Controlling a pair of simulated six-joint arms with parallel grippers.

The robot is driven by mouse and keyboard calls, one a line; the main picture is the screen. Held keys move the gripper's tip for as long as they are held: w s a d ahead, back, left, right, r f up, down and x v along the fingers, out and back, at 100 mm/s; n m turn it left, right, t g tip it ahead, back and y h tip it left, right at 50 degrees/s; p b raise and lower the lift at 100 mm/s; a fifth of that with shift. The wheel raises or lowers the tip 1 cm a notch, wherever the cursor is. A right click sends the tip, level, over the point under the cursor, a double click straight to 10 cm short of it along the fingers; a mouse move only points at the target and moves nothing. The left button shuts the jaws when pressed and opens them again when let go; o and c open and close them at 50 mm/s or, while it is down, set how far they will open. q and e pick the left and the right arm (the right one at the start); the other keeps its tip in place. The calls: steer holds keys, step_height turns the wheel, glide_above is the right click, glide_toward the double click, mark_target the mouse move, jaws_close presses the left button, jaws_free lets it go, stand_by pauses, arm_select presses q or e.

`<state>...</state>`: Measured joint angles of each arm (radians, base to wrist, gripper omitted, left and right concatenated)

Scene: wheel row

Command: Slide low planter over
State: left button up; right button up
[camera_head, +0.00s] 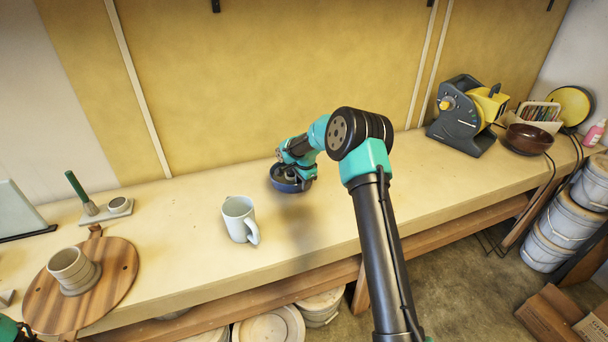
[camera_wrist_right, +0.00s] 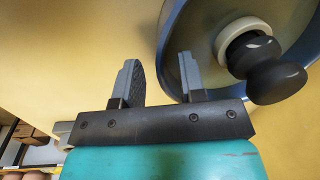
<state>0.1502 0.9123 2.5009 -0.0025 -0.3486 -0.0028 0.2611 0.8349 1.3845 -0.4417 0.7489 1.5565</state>
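A low, round blue dish (camera_head: 289,186), the likely low planter, sits on the bench behind the mug. My right gripper (camera_head: 294,172) is down at this dish and hides part of it. In the right wrist view the dish (camera_wrist_right: 180,35) fills the upper right, with a black knob-like piece and a pale ring inside. The two fingers of the right gripper (camera_wrist_right: 158,75) stand apart, and the dish's near wall shows in the gap between them. I cannot tell whether either finger touches it.
A pale mug (camera_head: 239,219) stands in front and left of the dish. A round wooden board (camera_head: 117,290) with a ribbed cup (camera_head: 72,269) is at left. A grey-yellow machine (camera_head: 467,112) and brown bowl (camera_head: 528,138) stand far right.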

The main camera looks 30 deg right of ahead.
steer(key=shift+w+f, duration=0.15)
steer(key=shift+f, duration=1)
steer(key=shift+c, duration=0.4)
jaws_close()
steer(key=shift+o, duration=0.4)
jaws_free()
